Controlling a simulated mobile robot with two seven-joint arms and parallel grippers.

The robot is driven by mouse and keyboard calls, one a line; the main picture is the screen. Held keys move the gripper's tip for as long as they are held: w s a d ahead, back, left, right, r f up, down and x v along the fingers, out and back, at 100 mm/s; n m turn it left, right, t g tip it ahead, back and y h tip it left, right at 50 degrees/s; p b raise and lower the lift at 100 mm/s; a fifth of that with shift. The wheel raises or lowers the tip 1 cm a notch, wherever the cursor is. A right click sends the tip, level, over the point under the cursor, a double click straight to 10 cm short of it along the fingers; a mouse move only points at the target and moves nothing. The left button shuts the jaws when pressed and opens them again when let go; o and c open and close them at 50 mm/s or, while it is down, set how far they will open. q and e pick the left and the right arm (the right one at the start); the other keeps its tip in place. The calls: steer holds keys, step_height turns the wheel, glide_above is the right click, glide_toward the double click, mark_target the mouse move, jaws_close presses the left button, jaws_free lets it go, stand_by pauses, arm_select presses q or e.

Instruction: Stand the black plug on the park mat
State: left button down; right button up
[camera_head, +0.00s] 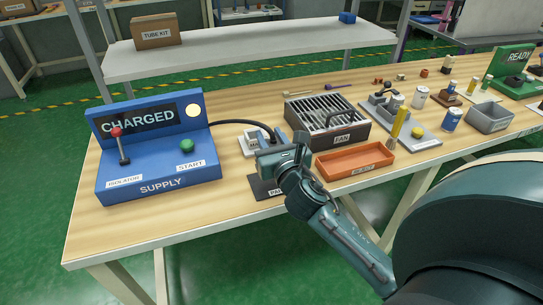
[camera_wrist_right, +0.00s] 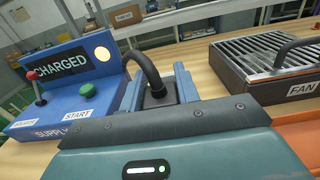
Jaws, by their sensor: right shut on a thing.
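My right gripper (camera_head: 268,143) is shut on the black plug (camera_wrist_right: 158,95), which shows between its two fingers in the right wrist view. A black cable (camera_head: 240,123) arcs from the blue supply box to the plug. In the head view the gripper mostly hides the plug. The dark park mat (camera_head: 261,190) lies on the table just in front of and below the gripper, partly covered by it; its label is partly hidden. I cannot tell whether the plug touches anything beneath it. My left gripper is not in view.
The blue supply box (camera_head: 160,182) reads CHARGED, with a red lever (camera_head: 119,145) and a green button (camera_head: 187,146). A pale block (camera_head: 247,145) stands behind the gripper. The fan box (camera_head: 329,122) and an orange tray (camera_head: 355,162) are to the right.

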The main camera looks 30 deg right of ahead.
steer(key=shift+f+b, duration=0.7)
steer(key=shift+f, duration=1.2)
steer(key=o, duration=1)
